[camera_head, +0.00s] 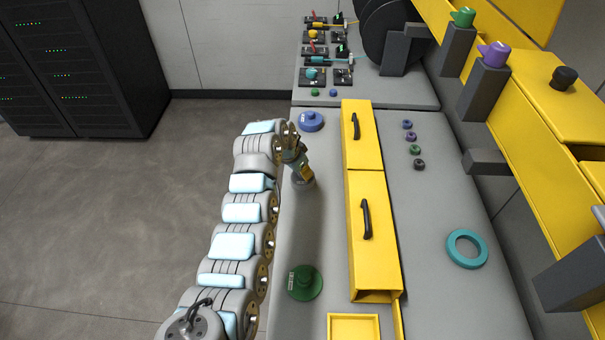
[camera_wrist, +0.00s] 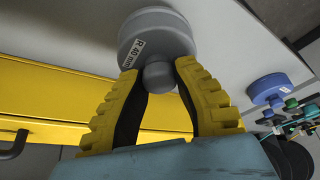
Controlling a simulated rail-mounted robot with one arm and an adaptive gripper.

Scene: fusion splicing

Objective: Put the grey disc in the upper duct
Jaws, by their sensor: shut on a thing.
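The grey disc (camera_wrist: 158,35) has a round knob and a label reading "R 40 mm". In the wrist view the yellow-padded fingers of my gripper (camera_wrist: 160,82) are closed on its knob from both sides. In the head view the disc (camera_head: 303,181) is below my gripper (camera_head: 299,168), over the grey worktop left of the yellow boxes. I cannot tell whether it touches the worktop. Two long yellow boxes with black handles, a far one (camera_head: 357,150) and a near one (camera_head: 371,262), lie end to end. I cannot tell which part is the upper duct.
A blue disc (camera_head: 311,121) stands beyond my gripper and a green disc (camera_head: 305,283) nearer. A yellow tray (camera_head: 353,328) is at the front. Small rings and a teal ring (camera_head: 467,249) lie right of the boxes. A yellow frame with grey posts (camera_head: 483,92) rises at the right.

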